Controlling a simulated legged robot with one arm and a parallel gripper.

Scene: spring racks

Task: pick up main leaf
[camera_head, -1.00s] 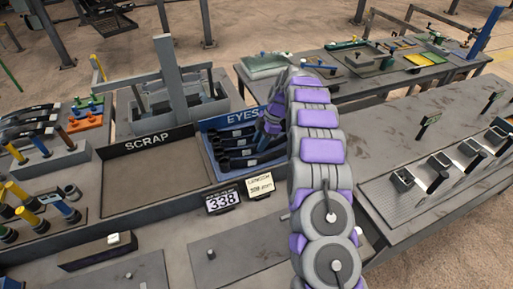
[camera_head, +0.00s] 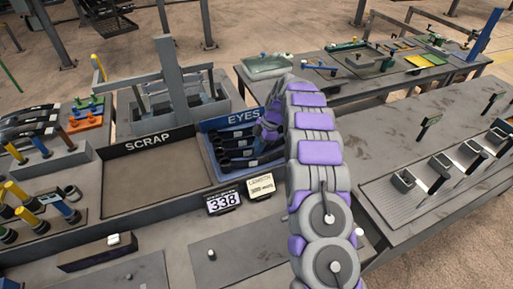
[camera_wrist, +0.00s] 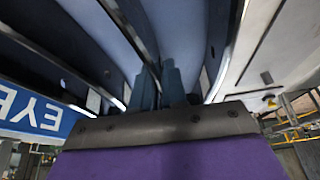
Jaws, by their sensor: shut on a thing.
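Several dark leaves with eyed ends (camera_head: 236,146) lie side by side in the blue tray marked EYES (camera_head: 205,125). My gripper (camera_head: 262,136) is at the right end of these leaves, partly behind my own arm in the head view. In the wrist view the gripper's bluish fingers (camera_wrist: 168,85) are shut on a dark leaf (camera_wrist: 135,35), seen very close, with more leaf surfaces beside it. Which leaf is the main one cannot be told. Whether the held leaf is clear of the tray cannot be told.
An empty bay marked SCRAP (camera_head: 145,180) lies left of the tray. A 338 sign (camera_head: 223,202) and a card (camera_head: 261,188) stand in front. A grey press-like fixture (camera_head: 175,90) stands behind. Coloured tools (camera_head: 45,200) are at the left; another bench (camera_head: 440,190) is at the right.

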